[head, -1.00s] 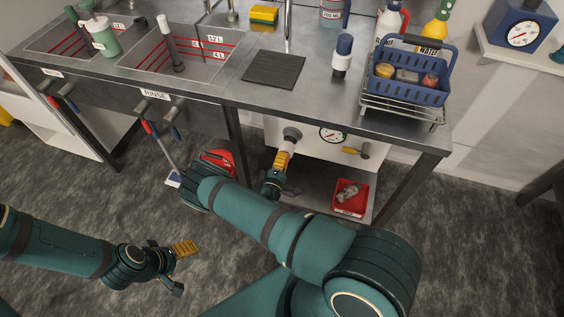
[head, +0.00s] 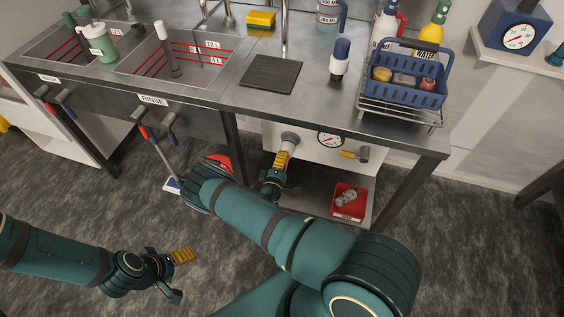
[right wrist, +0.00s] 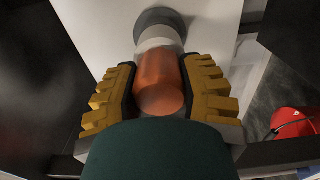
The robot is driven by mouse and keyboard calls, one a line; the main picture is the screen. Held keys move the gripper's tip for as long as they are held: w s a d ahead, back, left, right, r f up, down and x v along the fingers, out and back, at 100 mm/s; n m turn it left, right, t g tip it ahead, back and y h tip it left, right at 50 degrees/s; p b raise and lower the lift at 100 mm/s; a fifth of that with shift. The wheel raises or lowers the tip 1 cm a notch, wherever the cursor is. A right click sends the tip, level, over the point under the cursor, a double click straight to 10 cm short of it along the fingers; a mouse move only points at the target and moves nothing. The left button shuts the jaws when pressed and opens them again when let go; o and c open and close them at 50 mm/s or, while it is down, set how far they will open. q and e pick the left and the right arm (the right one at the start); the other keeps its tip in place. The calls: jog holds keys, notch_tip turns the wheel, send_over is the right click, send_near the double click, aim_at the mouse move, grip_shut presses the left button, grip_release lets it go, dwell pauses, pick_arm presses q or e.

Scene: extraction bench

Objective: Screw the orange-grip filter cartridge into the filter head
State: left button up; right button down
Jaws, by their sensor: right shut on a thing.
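The filter cartridge (right wrist: 160,85) has an orange grip and a pale top end, which shows small in the head view (head: 287,147). My right gripper (head: 281,160) is shut on the orange grip, with one yellow-padded finger on each side in the right wrist view (right wrist: 158,88). The grey round filter head (head: 290,138) sits on the white panel under the bench. It also shows in the right wrist view (right wrist: 160,17). The cartridge's pale end lines up with it and appears to meet it; I cannot tell whether threads are engaged. My left gripper (head: 183,257) hangs over the floor, away from the bench.
The white panel also carries a pressure gauge (head: 330,139) and a yellow-handled valve (head: 352,154). A red tray (head: 348,212) with grey contents is on the lower shelf. A bench leg (head: 402,190) stands to the right. The bench top (head: 225,90) overhangs the panel.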

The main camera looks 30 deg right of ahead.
jog(key=m+p, duration=0.2)
jog(key=m, duration=0.1)
jog(key=shift+r, duration=0.2)
jog(key=m+p, duration=0.2)
jog(key=m, duration=0.2)
jog(key=shift+f+m+p, duration=0.15)
jog(key=shift+m+p, duration=0.4)
jog(key=shift+m, duration=0.55)
jog(key=shift+c, duration=2.4)
grip_release()
jog(key=v, duration=1.2)
